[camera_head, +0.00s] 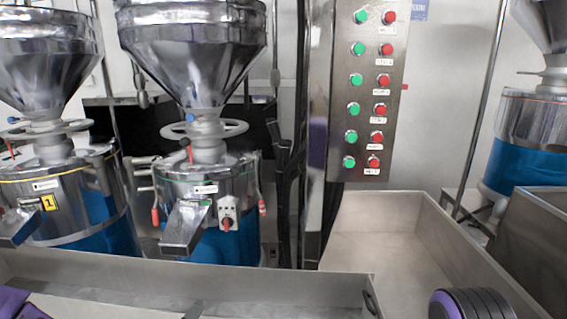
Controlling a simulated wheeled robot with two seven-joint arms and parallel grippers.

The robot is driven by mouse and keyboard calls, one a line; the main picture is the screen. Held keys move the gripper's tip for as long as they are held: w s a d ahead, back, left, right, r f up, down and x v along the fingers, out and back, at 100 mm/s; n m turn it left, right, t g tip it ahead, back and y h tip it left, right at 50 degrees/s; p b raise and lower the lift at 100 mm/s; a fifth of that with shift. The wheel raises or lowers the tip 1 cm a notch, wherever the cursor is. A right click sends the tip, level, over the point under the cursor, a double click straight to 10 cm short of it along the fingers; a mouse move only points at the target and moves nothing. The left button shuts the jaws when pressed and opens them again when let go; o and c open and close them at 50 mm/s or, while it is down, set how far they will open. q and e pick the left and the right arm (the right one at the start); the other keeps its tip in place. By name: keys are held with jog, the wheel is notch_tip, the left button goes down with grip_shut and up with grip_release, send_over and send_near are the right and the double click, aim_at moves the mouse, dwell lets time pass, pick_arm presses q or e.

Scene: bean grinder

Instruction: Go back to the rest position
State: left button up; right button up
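Neither gripper shows in the head view. At the bottom right edge a black ribbed round part with a purple rim shows, and at the bottom left corner a purple part. Both look like parts of my arms, but I cannot be sure. The middle grinder (206,184) has a steel hopper, a blue lower body and a spout. Another grinder (67,190) with a yellow label stands to its left. The control panel (367,100) carries two columns of green and red buttons.
A steel trough (281,284) runs across the front below the grinders. A steel bin (403,231) lies below the control panel. A further blue grinder (531,141) stands at the right, behind a steel box (537,240). The visible bin floor looks empty.

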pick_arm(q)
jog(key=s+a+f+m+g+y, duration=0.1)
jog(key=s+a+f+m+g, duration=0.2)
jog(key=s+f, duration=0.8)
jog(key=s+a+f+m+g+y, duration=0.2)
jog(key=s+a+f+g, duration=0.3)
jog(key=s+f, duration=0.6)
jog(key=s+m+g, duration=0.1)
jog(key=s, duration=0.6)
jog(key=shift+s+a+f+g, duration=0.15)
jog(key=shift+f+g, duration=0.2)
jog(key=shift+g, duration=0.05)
